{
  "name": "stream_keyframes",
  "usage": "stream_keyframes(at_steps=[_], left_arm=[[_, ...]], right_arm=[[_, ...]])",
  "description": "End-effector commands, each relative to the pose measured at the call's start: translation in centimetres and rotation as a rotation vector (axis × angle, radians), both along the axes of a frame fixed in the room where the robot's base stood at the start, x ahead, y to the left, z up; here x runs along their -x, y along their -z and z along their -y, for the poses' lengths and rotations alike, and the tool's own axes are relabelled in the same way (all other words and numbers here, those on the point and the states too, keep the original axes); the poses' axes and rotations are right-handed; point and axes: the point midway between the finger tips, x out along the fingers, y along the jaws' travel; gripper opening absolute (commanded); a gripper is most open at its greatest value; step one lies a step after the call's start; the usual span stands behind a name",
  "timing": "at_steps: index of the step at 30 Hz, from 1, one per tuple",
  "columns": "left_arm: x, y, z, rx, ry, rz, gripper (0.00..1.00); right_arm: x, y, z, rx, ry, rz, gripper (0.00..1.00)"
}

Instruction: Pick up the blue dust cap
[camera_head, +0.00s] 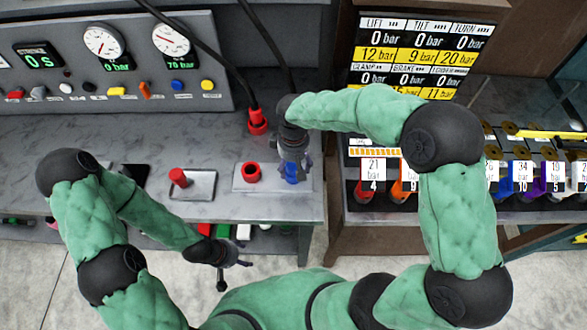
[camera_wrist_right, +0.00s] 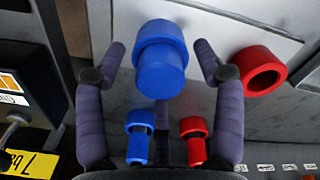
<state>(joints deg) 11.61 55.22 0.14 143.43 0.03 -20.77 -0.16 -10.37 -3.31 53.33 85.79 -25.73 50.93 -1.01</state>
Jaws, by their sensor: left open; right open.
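The blue dust cap (camera_wrist_right: 160,60) stands on a light plate on the workbench; it also shows in the head view (camera_head: 291,172), partly hidden under my right gripper. My right gripper (camera_head: 291,160) points down over the cap. In the right wrist view the fingers of my right gripper (camera_wrist_right: 162,58) are open, one on each side of the cap, with a gap to each side. My left gripper (camera_head: 232,262) is open and empty, low in front of the bench edge.
A red ring-shaped cap (camera_wrist_right: 262,72) sits close beside the blue one on the same plate (camera_wrist_right: 215,25). A red knob (camera_head: 178,177) stands on a tray to the left. A red connector with a black cable (camera_head: 257,120) is behind. Labelled fittings (camera_head: 410,185) line the right rack.

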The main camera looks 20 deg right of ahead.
Motion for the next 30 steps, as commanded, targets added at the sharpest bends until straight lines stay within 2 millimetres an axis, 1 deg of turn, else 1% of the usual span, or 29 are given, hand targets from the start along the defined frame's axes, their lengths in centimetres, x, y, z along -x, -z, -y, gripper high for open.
stream_keyframes(at_steps=[1,2,3,5,6,7,8,16,20,23,30], left_arm=[[0.0,0.0,0.0,0.000,0.000,0.000,0.64],[0.0,0.0,0.0,0.000,0.000,0.000,0.64],[0.0,0.0,0.0,0.000,0.000,0.000,0.64],[0.0,0.0,0.0,0.000,0.000,0.000,0.64],[0.0,0.0,0.0,0.000,0.000,0.000,0.64],[0.0,0.0,0.0,0.000,0.000,0.000,0.64],[0.0,0.0,0.0,0.000,0.000,0.000,0.64],[0.0,0.0,0.0,0.000,0.000,0.000,0.64],[0.0,-0.3,0.0,0.000,0.000,0.000,0.64],[0.0,-0.6,0.0,0.000,0.000,0.000,0.64],[0.0,-1.6,0.0,0.000,0.000,0.000,0.64]], right_arm=[[0.0,0.0,0.0,0.000,0.000,0.000,0.69],[0.0,0.0,0.0,0.000,0.000,0.000,0.61],[0.0,0.0,0.0,0.000,0.000,0.000,0.49],[0.0,-0.1,0.0,0.000,0.000,0.000,0.32],[0.0,-0.1,0.0,0.000,0.000,0.000,0.21],[0.0,-0.1,0.0,0.000,0.000,0.000,0.13],[0.0,-0.1,0.0,0.000,0.000,0.000,0.08],[0.0,-0.1,0.0,0.000,0.000,0.000,0.08],[-0.1,-0.9,0.0,-0.001,0.000,0.003,0.08],[-0.1,-2.4,0.0,0.000,0.000,0.004,0.08],[-0.1,-7.0,0.0,0.000,-0.001,0.004,0.08]])
